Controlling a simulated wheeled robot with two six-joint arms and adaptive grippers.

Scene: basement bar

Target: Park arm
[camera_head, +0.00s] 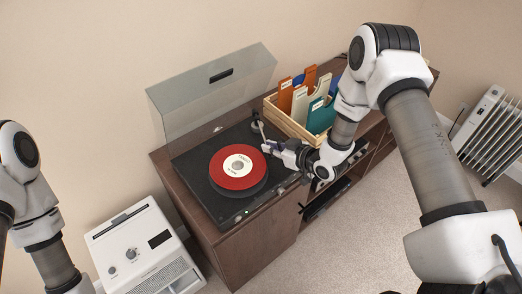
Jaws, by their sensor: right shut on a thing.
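The turntable (208,197) stands on the dark wood cabinet with its clear lid raised. A red record with a pale label (238,164) lies on its platter. The tonearm (261,130) is at the back right of the deck, its front end reaching toward my right gripper. My right gripper (268,148) is just right of the record's edge, shut on the tonearm's front end. The fingers are small here and hide the contact. My left arm shows at the left edge, but its gripper is outside the picture.
The raised lid (213,92) stands behind the deck. A wooden crate of record sleeves (291,127) is behind my right wrist. A white appliance (143,252) stands left of the cabinet (258,245), and a radiator (489,132) at far right. Carpet in front is clear.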

